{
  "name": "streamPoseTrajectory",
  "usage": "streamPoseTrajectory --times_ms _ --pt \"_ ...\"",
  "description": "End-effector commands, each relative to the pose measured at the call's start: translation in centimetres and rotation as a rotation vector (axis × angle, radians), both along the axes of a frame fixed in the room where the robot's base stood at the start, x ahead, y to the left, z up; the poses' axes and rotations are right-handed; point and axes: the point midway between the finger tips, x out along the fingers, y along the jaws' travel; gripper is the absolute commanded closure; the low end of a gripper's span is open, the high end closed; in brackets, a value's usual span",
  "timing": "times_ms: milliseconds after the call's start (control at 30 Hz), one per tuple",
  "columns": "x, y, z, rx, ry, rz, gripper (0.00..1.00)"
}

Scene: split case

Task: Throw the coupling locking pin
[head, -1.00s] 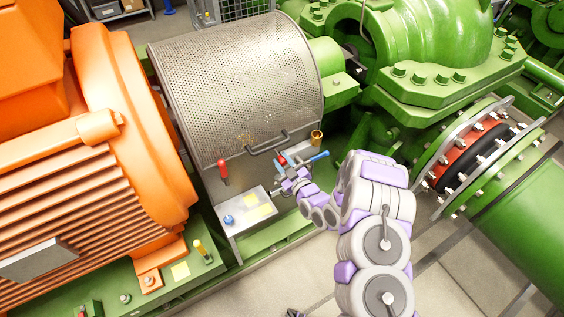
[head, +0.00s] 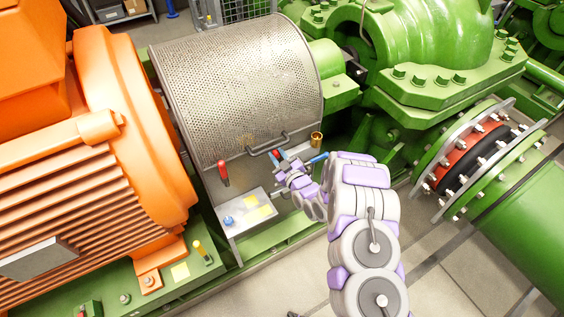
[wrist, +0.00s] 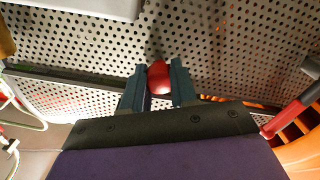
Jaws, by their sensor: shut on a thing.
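My gripper (head: 283,161) is at the lower front of the perforated guard (head: 240,85), just below its dark handle (head: 268,143). In the wrist view its two dark fingers (wrist: 158,86) are shut on a red knob (wrist: 158,74), with one finger on either side. This knob shows small in the head view too (head: 277,153). It looks like the head of the locking pin, but the pin's shaft is hidden. A second red handle (head: 222,173) stands apart to the left, and shows at the right of the wrist view (wrist: 292,112).
A blue handle (head: 318,158) sits close to the right of my gripper. A brass cup-like part (head: 316,138) is above it. A small panel (head: 245,212) with a blue knob lies below left. The orange motor (head: 110,150) is left, green pump casing (head: 430,50) right.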

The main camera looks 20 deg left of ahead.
Motion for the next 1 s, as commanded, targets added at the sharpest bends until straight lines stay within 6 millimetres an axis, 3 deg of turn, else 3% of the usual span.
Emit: streamPoseTrajectory --times_ms 367,400,600,1000 --pt "0.54 0.62 0.07 0.003 0.0 -0.002 1.0" --pt "0.55 0.63 0.08 0.003 0.0 -0.002 0.69" --pt "0.38 0.56 0.13 0.003 0.0 -0.001 0.5" --pt "-0.06 -0.07 0.15 0.003 0.003 -0.001 0.47"
